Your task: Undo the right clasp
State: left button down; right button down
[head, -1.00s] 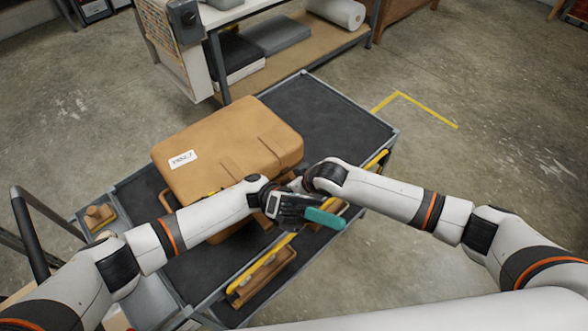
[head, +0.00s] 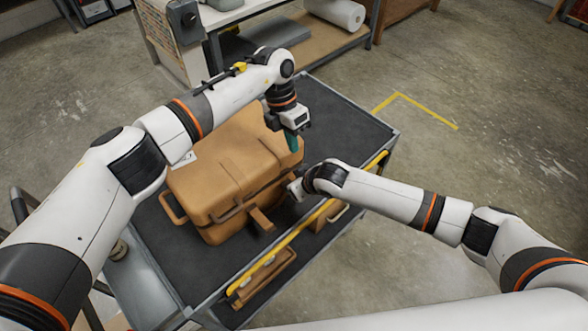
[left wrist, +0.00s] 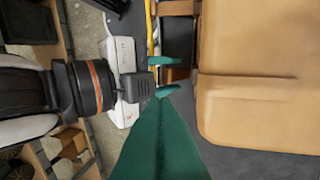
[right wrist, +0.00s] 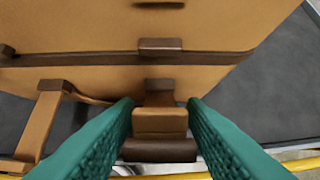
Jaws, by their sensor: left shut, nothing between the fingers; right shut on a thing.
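The tan case (head: 225,165) lies with its lid down on the cart; its front also fills the right wrist view (right wrist: 90,25). The left clasp (head: 262,218) sticks out from the front, its strap hanging away in the right wrist view (right wrist: 42,118). My right gripper (right wrist: 160,106) is at the case's front, shut on the right clasp (right wrist: 160,122), a tan strap with a brown end between its green fingers. In the head view this clasp is mostly hidden. My left gripper (head: 291,142) is shut and empty, pointing down over the case's right end.
The dark cart top (head: 345,125) is clear right of the case. A yellow rail (head: 300,230) runs along the cart's front edge. A tan case handle (head: 172,208) sticks out at left. A shelf unit (head: 260,40) stands behind.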

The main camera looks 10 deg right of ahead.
pick_arm(q)
jog(key=x, duration=0.3)
jog(key=a+x, duration=0.1)
jog(key=x, duration=0.6)
jog(key=shift+w+a+f, duration=0.15)
jog(key=shift+a+f, duration=0.05)
jog(key=shift+f, duration=0.05)
